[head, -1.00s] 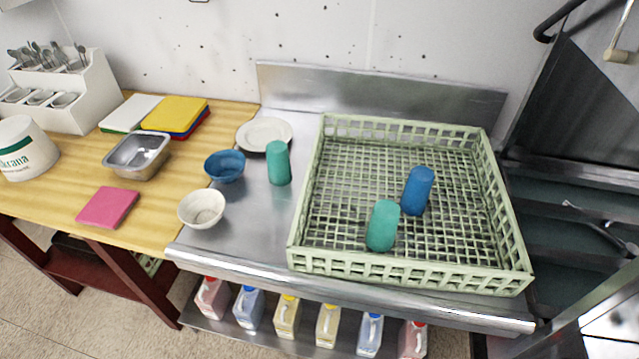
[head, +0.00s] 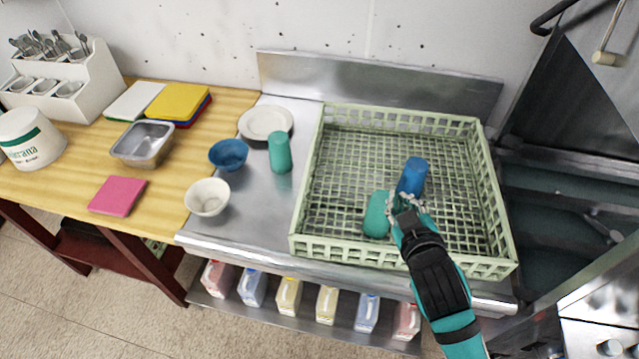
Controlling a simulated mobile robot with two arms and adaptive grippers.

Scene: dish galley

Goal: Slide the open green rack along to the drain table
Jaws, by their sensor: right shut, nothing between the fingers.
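The open green rack (head: 310,185) is a pale green lattice tray on the right part of the steel table (head: 262,215). My right gripper (head: 403,202) reaches in from the lower right, over the rack's inside, close to both tumblers. It is shut with nothing held; whether it touches a tumbler I cannot tell. My right forearm hides part of the rack's front wall. My left gripper is not in view.
On the steel left of the rack are a teal tumbler (head: 280,152), white plate (head: 266,123), blue bowl (head: 228,154) and white bowl (head: 207,197). A wooden table (head: 165,205) adjoins at left. A dark machine (head: 575,190) stands right. Several jugs (head: 289,296) sit below.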

